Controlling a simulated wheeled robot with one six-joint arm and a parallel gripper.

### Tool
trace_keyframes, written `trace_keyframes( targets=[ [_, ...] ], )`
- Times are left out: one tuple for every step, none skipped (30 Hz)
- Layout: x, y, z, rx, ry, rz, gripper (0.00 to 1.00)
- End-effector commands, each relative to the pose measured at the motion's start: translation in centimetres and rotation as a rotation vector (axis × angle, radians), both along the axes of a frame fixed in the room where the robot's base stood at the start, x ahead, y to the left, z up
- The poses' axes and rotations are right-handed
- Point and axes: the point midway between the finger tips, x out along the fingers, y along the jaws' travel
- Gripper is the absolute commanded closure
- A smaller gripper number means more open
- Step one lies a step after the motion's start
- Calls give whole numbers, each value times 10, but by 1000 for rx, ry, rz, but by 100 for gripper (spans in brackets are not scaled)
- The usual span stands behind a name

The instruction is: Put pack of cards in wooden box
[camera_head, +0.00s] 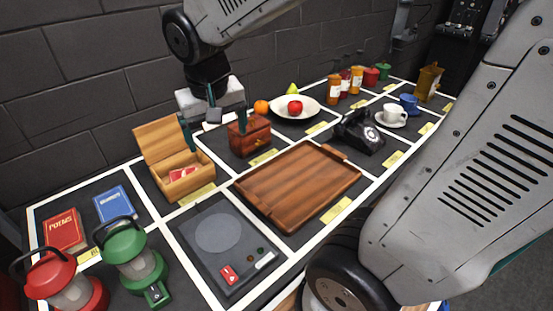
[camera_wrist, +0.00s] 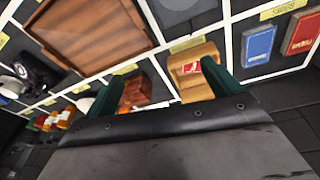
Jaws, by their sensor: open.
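The wooden box (camera_head: 203,183) stands with its lid (camera_head: 160,142) raised in the head view. A red and white pack of cards (camera_head: 184,173) lies inside it. In the wrist view the wooden box (camera_wrist: 206,50) and the pack of cards (camera_wrist: 191,68) show between my fingers. My gripper (camera_head: 213,122) is above and behind the box, with its green fingers spread and nothing between them. The open gripper (camera_wrist: 193,72) also shows in the wrist view.
A dark red-brown wooden chest (camera_head: 250,138) stands right of the box. A brown tray (camera_head: 298,185) and a grey device (camera_head: 225,245) lie in front. Two books (camera_head: 64,230), lanterns (camera_head: 130,250) and a black telephone (camera_head: 358,132) occupy other marked cells. A brick wall is behind.

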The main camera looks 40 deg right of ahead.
Motion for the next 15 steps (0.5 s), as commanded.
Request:
trace_keyframes(
  targets=[
    [-22,-3,9,5,3,17,10],
    [-34,-4,11,7,10,31,10],
    [-50,-5,15,12,19,50,10],
    [-63,-5,17,16,26,64,10],
    [-74,-6,19,19,31,79,10],
    [-90,-6,21,25,39,99,10],
    [-100,-6,22,30,45,114,10],
    [-111,-6,22,33,50,127,10],
    [-123,-5,23,39,56,144,10],
    [-131,-5,22,44,62,157,10],
    [-139,-5,22,47,64,168,10],
    [-147,-4,22,51,69,183,10],
    [-153,-4,21,54,72,191,10],
    [-157,-6,21,57,75,199,10],
    [-162,-11,21,60,76,206,10]
  ],
)
